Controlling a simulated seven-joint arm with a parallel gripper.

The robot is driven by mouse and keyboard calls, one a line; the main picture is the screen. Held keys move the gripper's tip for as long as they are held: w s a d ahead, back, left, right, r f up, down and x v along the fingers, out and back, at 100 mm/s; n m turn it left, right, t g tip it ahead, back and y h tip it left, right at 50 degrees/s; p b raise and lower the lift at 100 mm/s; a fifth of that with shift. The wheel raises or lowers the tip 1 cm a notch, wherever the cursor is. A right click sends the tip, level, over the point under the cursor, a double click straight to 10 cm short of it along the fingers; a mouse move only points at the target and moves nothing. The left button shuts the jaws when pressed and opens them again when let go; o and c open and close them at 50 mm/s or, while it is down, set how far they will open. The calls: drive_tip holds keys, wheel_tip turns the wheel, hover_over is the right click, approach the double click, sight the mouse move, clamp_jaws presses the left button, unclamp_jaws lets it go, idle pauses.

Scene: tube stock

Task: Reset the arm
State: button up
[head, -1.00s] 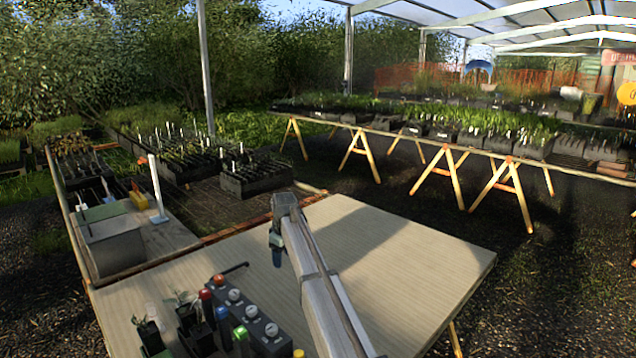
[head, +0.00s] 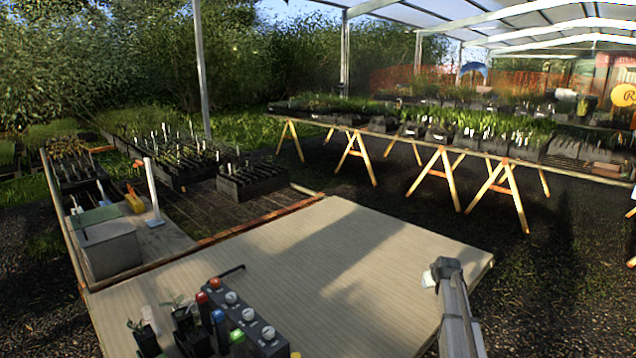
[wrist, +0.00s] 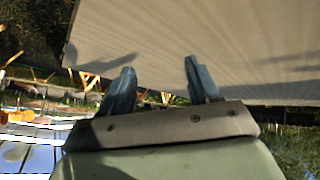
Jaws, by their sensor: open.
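My arm reaches in from the bottom right of the head view, and its end is over the right edge of the wooden table top (head: 330,270). In the wrist view my gripper (wrist: 160,88) shows two blue-grey fingers standing well apart, with nothing between them. The fingers are clear of the table top, whose pale ribbed surface (wrist: 200,40) fills the upper part of the wrist view. In the head view the fingers are largely hidden by the arm's end.
A black tube rack (head: 245,318) with coloured caps and small potted plants (head: 145,335) stand at the table's front left. A grey box (head: 108,250) sits beyond the left edge. Plant trays on trestles (head: 440,130) stand behind. The middle of the table is clear.

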drive_tip(key=s+d+f+m+t+h, duration=0.1)
drive_tip(key=s+d+m, duration=0.1)
drive_tip(key=s+d, duration=0.35)
drive_tip(key=s+d+f+m+h, duration=0.1)
drive_tip(key=s+d+f, duration=0.1)
drive_tip(key=d, duration=0.7)
drive_tip(key=s+d+f+m, duration=0.1)
drive_tip(key=s+f+m, duration=0.1)
drive_tip(key=s+f, duration=0.3)
drive_tip(key=s+a+f+n+g+y, duration=0.1)
drive_tip(key=s+a+f+g+y, duration=0.5)
drive_tip(key=s+a+f, duration=1.9)
drive_tip(key=s+a+f+g, duration=0.1)
drive_tip(key=s+a+g, duration=0.2)
drive_tip(key=s, duration=0.7)
drive_tip(key=s+a+f+n+g+h, duration=0.1)
drive_tip(key=s+a+f+g, duration=0.1)
drive_tip(key=s+a, duration=0.4)
drive_tip(key=s+a+f+n+g+h, duration=0.1)
drive_tip(key=s+a+g, duration=0.4)
drive_tip(key=s, duration=1)
drive_tip(key=shift+a+f, duration=0.2)
drive_tip(key=shift+f, duration=0.45)
